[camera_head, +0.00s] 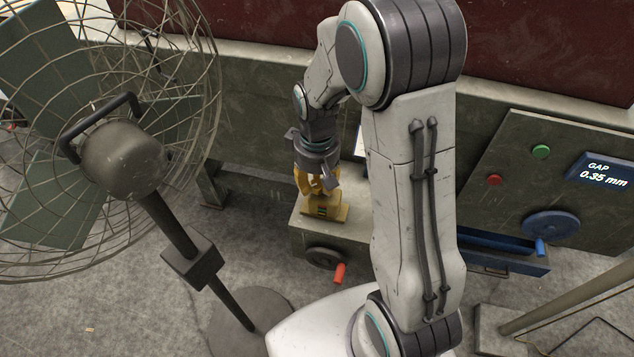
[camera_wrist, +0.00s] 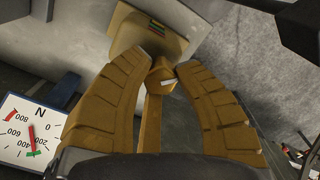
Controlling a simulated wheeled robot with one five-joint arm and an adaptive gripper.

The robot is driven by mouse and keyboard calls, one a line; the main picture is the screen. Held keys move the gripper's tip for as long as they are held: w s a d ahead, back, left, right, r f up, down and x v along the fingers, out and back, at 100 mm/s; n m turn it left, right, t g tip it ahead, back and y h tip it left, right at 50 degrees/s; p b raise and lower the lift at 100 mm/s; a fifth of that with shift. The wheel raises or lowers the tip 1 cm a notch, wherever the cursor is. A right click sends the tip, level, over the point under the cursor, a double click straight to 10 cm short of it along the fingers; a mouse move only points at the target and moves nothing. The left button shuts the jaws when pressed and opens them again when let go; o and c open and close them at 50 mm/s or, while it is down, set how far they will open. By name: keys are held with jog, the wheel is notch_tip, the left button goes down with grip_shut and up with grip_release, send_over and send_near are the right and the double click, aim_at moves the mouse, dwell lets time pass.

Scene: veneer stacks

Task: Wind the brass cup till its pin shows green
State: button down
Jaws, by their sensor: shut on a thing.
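The brass-coloured cup (camera_wrist: 161,72) shows in the wrist view as a small faceted piece with a white mark, between my fingertips. My gripper (camera_head: 317,187) has yellow-brown fingers and is shut on it from above; the fingers also fill the wrist view (camera_wrist: 162,84). Below the cup is a brass-coloured base (camera_head: 337,211) on a grey box. A small strip with green and red bands (camera_head: 321,210) lies on its front; it also shows in the wrist view (camera_wrist: 167,31). I cannot pick out the pin or tell its colour. My fingers hide much of the cup.
A caged fan (camera_head: 120,150) stands close on the left. A dark handwheel with a red handle (camera_head: 339,273) is below the cup. A blue handwheel (camera_head: 551,225) and a GAP display reading 0.35 mm (camera_head: 604,174) are on the right. A white N dial (camera_wrist: 20,135) sits beside my gripper.

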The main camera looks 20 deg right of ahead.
aim_at(317, 183)
jog(key=shift+s+f+m+b, duration=0.1)
jog(key=shift+m+b, duration=0.45)
jog(key=shift+m, duration=1.05)
jog(key=c, duration=0.9)
grip_release()
jog(key=shift+o, duration=0.2)
notch_tip(317, 183, up, 12)
